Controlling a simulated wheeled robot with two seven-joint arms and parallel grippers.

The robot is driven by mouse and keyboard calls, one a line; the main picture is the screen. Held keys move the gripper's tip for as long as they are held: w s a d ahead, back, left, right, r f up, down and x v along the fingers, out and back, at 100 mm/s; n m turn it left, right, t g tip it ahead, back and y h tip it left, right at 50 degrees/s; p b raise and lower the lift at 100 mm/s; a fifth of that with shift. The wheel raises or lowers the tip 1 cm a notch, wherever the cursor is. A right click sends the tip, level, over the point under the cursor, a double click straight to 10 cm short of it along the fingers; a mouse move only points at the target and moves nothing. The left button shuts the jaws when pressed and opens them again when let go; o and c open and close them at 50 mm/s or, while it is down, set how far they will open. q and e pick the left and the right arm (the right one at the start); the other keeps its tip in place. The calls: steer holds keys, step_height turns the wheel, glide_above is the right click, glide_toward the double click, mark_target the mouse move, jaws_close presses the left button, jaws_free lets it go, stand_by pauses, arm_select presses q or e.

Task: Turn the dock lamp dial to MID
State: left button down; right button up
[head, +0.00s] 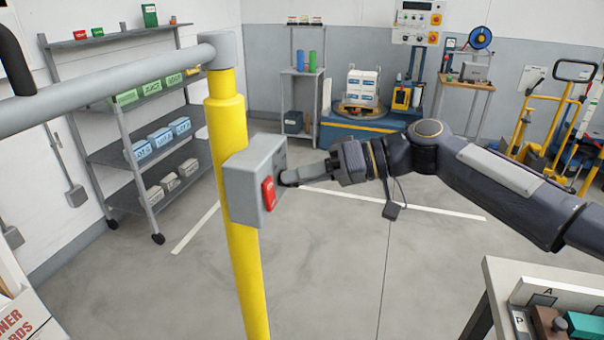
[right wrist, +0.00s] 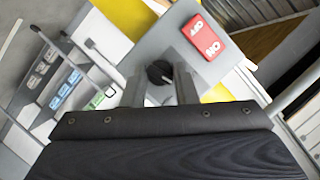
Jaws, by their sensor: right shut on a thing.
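A grey control box (head: 246,180) is fixed to a yellow post (head: 232,130) left of centre in the head view. The box also shows in the right wrist view (right wrist: 180,45), with a round black dial (right wrist: 160,72) on its face. My right gripper (head: 288,178) reaches in from the right to the box. In the right wrist view my right gripper (right wrist: 160,85) is shut on the dial, one finger on each side. The dial is hidden in the head view, and I cannot read its setting. A red label plate (right wrist: 202,38) is beside the dial. My left gripper is not in view.
A grey rail (head: 110,90) runs from the post to the left edge. A wheeled shelf (head: 140,155) with boxes stands behind it. A table (head: 510,275) with a tray is at the lower right. Open floor lies between.

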steer(key=shift+w+m+g+y, duration=0.1)
steer(key=shift+m+g+y, duration=0.3)
steer(key=shift+m, duration=0.5)
steer(key=o, duration=1)
steer(key=v, duration=0.8)
steer(key=shift+b, duration=0.3)
steer(key=shift+a+f, duration=0.1)
steer(key=shift+f, duration=0.05)
